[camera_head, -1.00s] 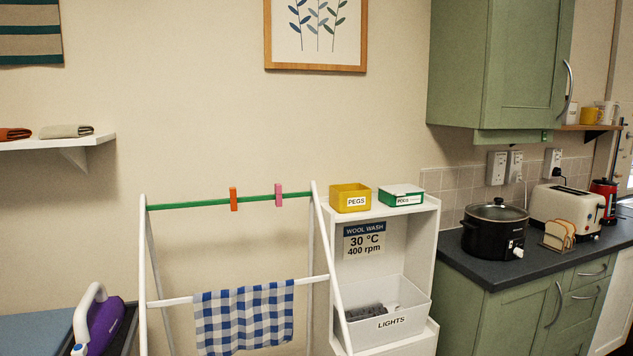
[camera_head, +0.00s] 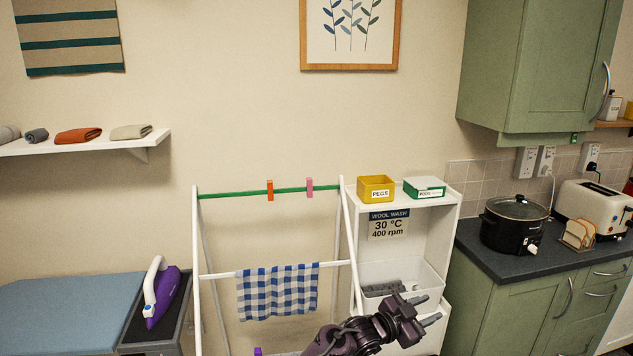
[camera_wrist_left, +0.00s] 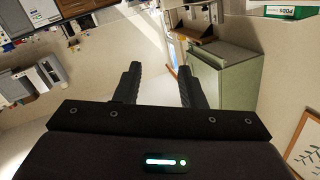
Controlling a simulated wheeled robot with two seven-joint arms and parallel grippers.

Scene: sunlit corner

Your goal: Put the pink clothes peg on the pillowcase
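The pink clothes peg (camera_head: 309,187) is clipped upright on the green top rail of the white drying rack in the head view. A blue-and-white checked cloth (camera_head: 278,291) hangs over the rack's lower white rail; I cannot tell for sure that it is the pillowcase. My left gripper (camera_head: 428,309) is low in front of the white shelf unit, right of and below the peg and cloth, touching neither. Its two fingers are apart with nothing between them; the left wrist view (camera_wrist_left: 158,78) shows the same. My right gripper is out of view.
An orange peg (camera_head: 270,190) sits left of the pink one. A yellow PEGS box (camera_head: 376,189) and a green-and-white box (camera_head: 425,188) stand on the shelf unit (camera_head: 440,215). An iron (camera_head: 160,291) stands left of the rack. The counter with a slow cooker (camera_head: 513,223) is right.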

